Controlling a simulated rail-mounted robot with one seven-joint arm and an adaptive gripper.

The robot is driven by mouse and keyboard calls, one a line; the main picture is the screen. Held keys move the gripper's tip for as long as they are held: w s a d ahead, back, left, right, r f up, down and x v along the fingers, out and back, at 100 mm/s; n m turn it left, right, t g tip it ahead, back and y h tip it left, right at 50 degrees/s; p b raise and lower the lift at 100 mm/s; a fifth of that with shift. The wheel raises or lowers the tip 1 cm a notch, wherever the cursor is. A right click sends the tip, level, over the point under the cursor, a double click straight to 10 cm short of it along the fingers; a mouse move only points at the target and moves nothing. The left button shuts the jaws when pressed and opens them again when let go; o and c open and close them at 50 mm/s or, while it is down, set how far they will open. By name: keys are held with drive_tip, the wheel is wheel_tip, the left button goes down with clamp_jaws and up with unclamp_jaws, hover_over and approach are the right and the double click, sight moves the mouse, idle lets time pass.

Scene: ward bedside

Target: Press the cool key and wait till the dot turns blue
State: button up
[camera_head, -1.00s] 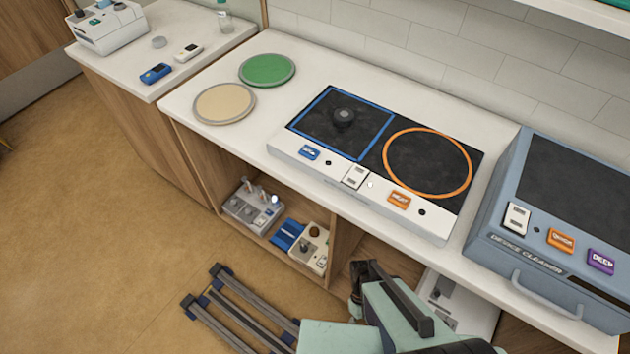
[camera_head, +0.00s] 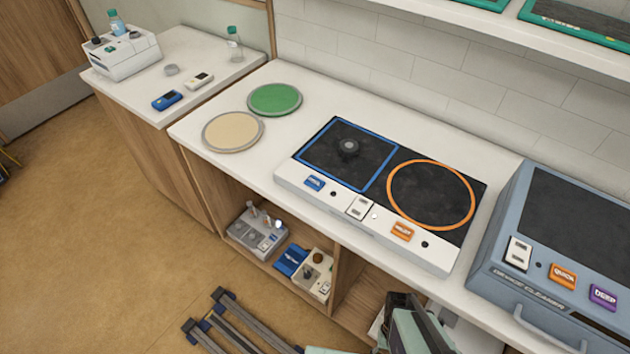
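The two-zone plate unit (camera_head: 448,259) lies on the white counter. Its blue cool key (camera_head: 314,183) is at the front left, with a small dark dot (camera_head: 333,194) just right of it. A round dark object (camera_head: 348,147) sits inside the blue square. The orange heat key (camera_head: 402,231) has a dark dot (camera_head: 425,244) beside it. A white rocker switch (camera_head: 359,207) is between the keys. My gripper (camera_head: 418,320) is low at the bottom edge, in front of the counter and away from the keys. It is partly cut off, and its finger opening is unclear.
A blue device cleaner (camera_head: 500,264) with a handle stands at the right. Green (camera_head: 275,99) and beige (camera_head: 233,131) discs lie left of the plates. Open shelves below hold small devices. A shelf (camera_head: 475,25) runs above the counter. The counter's front edge is above my gripper.

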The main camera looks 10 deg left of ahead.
clamp_jaws()
idle(1.1)
